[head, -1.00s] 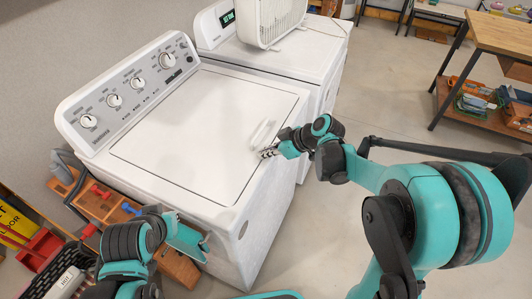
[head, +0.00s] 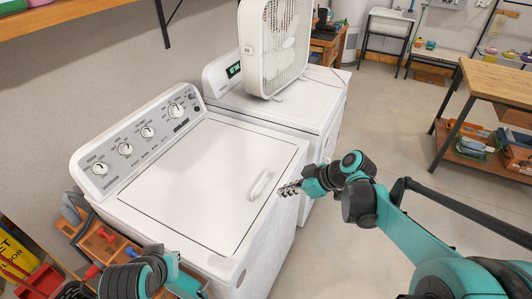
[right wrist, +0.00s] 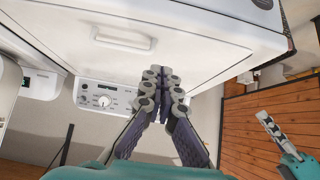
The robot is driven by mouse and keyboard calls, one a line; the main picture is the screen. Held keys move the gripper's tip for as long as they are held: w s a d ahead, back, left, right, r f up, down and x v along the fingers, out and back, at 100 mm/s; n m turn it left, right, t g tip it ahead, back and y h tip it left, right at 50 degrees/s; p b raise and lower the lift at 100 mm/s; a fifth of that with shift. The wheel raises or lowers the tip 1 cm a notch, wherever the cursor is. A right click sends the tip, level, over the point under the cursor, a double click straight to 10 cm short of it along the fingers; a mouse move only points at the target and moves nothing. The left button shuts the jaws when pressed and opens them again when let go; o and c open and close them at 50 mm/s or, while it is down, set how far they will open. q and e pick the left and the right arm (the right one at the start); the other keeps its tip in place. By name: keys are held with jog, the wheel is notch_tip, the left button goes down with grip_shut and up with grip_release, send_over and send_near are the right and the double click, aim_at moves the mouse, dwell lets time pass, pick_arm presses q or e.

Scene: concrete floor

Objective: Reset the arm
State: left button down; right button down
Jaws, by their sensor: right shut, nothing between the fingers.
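My right gripper (head: 290,188) is shut and empty. In the head view it shows just right of the white washer's lid handle (head: 261,184), over the washer's front edge. The right wrist view also shows its fingers (right wrist: 165,85) together, with nothing between them, and the lid handle (right wrist: 124,40) apart from them. The washer (head: 200,180) has its lid down flat. My left arm comes in at the bottom left of the head view, its gripper (head: 188,286) low beside the washer and partly cut off. Slim grey fingers (right wrist: 268,124) show at the right wrist view's right edge.
A white box fan (head: 272,48) stands on the second white machine (head: 315,100) behind the washer. A wooden rack (head: 105,243) with tools is left of the washer. A wooden workbench (head: 500,82) stands at the far right. The concrete floor (head: 385,130) between is clear.

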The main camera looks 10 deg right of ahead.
jog(key=shift+s, duration=0.1)
jog(key=s+d+m+t+h, duration=0.1)
jog(key=s+d+m+h, duration=0.1)
jog(key=s+m, duration=0.3)
jog(key=s+d+m+t+h, duration=0.1)
jog(key=s+m+h, duration=0.4)
jog(key=s, duration=0.6)
jog(key=shift+s+d+f+m, duration=0.15)
jog(key=shift+d+f+m, duration=0.35)
jog(key=shift+d, duration=0.25)
dwell(0.7)
